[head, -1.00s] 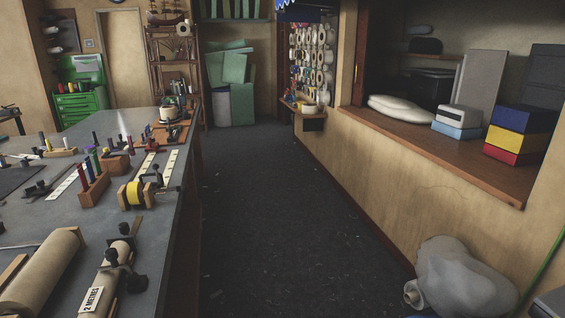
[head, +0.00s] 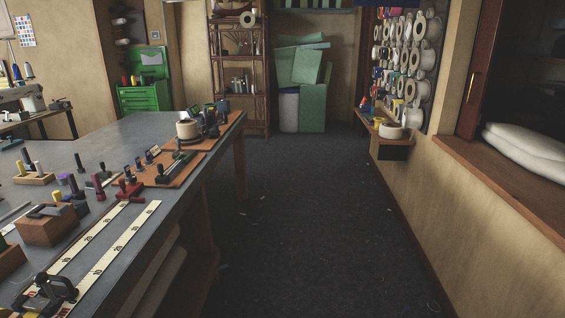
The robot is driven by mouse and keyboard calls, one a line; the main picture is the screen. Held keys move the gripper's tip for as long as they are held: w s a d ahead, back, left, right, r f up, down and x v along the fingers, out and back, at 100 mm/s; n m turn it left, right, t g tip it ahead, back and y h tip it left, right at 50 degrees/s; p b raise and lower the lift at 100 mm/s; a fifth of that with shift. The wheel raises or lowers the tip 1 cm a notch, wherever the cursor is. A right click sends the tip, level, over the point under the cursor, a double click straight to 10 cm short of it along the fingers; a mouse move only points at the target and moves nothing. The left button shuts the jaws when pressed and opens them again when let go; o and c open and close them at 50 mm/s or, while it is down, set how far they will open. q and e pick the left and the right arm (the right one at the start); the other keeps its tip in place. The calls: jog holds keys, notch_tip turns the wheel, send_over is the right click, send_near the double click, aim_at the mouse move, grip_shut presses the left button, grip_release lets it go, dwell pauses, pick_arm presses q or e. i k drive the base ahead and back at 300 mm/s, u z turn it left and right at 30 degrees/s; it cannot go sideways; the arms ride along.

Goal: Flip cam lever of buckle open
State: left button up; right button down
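I cannot make out for certain which item is the buckle, or whether its cam lever is up or down. A black metal fitting (head: 48,294) sits at the near left of the workbench, beside the pale marked strips (head: 118,245). Another dark fitting (head: 174,165) lies on a brown board (head: 190,172) farther along the bench. Several small dark pieces with upright parts (head: 208,120) stand at the bench's far end. Neither of my grippers shows in the head view.
The grey workbench (head: 120,140) fills the left side. A clear dark floor aisle (head: 300,230) runs along its right edge. A wooden ledge (head: 500,185) with a white folded cushion (head: 525,150) lines the right wall. A small spool shelf (head: 390,138) juts out ahead.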

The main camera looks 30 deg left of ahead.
aim_at(48, 211)
jog(key=i, duration=1.2)
jog(key=u, duration=3.8)
jog(key=i, duration=1)
